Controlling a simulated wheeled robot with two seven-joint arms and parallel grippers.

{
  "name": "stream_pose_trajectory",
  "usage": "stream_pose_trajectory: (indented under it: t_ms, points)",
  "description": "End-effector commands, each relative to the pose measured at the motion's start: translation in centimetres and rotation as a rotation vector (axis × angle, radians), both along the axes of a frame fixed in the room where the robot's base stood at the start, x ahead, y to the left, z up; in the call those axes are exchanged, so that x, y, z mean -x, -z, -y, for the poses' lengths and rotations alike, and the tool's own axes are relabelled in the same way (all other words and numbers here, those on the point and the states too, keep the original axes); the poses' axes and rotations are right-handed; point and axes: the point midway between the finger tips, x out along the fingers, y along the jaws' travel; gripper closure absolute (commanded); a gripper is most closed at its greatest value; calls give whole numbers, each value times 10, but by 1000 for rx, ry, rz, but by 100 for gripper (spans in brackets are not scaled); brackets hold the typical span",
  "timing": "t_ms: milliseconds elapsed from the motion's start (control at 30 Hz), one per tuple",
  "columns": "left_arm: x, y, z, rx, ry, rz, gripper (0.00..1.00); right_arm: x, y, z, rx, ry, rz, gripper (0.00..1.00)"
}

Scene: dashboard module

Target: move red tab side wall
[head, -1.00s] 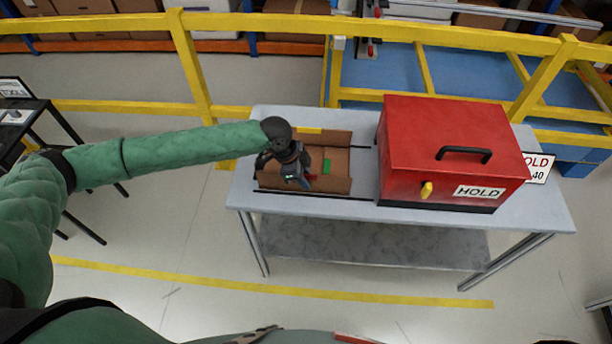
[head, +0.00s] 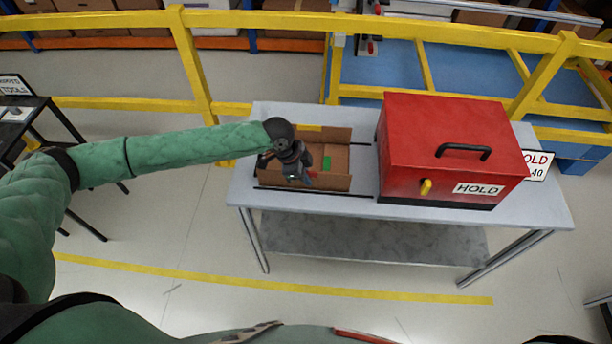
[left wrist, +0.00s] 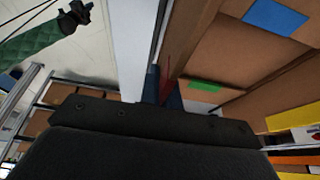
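An open cardboard box (head: 341,162) lies on the left of the grey table. It has a green tab (head: 327,165), also in the left wrist view (left wrist: 204,85), and a yellow tab (head: 310,128). My left gripper (head: 305,181) is down at the box's near side. In the left wrist view its blue fingers (left wrist: 165,90) stand on either side of a thin red strip (left wrist: 168,75) by a cardboard wall's edge (left wrist: 188,38). Whether they press on it cannot be told. My right gripper (left wrist: 75,17) shows small and dark at the upper left of that view.
A red case (head: 450,140) with a black handle and a HOLD label stands on the table, right of the box. A yellow railing (head: 260,22) runs behind the table (head: 365,170). A dark stand (head: 35,130) is at the left.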

Motion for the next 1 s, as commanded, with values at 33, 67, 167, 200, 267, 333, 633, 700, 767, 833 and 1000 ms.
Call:
stream_pose_trajectory:
  t_ms: [33, 67, 167, 200, 267, 333, 633, 700, 767, 833, 1000]
  points:
    - [0, 0, 0, 0, 0, 1, 100, 0, 0, 0, 0, 0, 0, 100]
    - [0, 0, 0, 0, 0, 1, 100, 0, 0, 0, 0, 0, 0, 100]
    - [0, 0, 0, 0, 0, 1, 100, 0, 0, 0, 0, 0, 0, 100]
    - [0, 0, 0, 0, 0, 1, 100, 1, 0, -1, -1, 0, -1, 100]
    - [0, 0, 0, 0, 0, 1, 100, 1, 0, -1, -1, 0, -1, 100]
    - [0, 0, 0, 0, 0, 1, 100, 1, 0, -2, -2, 0, -1, 100]
    - [0, 0, 0, 0, 0, 1, 100, 3, 1, -5, -5, 0, -3, 100]
    - [0, 0, 0, 0, 0, 1, 100, 3, 1, -5, -5, 0, -3, 100]
    - [0, 0, 0, 0, 0, 1, 100, 3, 1, -5, -5, 0, -3, 100]
    - [0, 0, 0, 0, 0, 1, 100, 3, 1, -5, -5, 0, -3, 100]
    - [0, 0, 0, 0, 0, 1, 100, 3, 1, -4, -4, 0, -3, 100]
